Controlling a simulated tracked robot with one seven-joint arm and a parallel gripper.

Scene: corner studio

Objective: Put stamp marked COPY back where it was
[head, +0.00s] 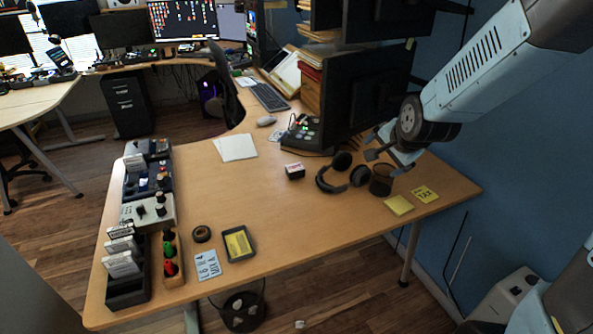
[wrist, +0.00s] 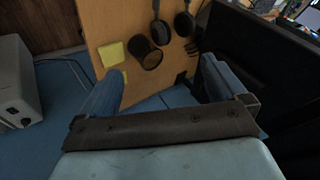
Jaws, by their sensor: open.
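A narrow wooden rack (head: 174,279) at the table's front left holds stamps with red (head: 169,268), green (head: 168,251) and dark handles. I cannot read the word COPY on any of them. A small black block with a pale, reddish-marked top (head: 295,171) stands mid-table; I cannot tell whether it is a stamp. My gripper (head: 387,158) is open, with nothing seen between its fingers. It is above the far right of the table, close to a dark cup (head: 381,181). The wrist view shows its spread fingers (wrist: 163,88) and the cup (wrist: 147,56) beyond.
Headphones (head: 343,174) lie beside the cup, with yellow notes (head: 399,205) in front. A monitor (head: 362,92) stands behind. A black tray (head: 239,256), tape roll (head: 202,234) and lettered card (head: 207,265) lie near the rack. A black card holder (head: 127,291) stands left.

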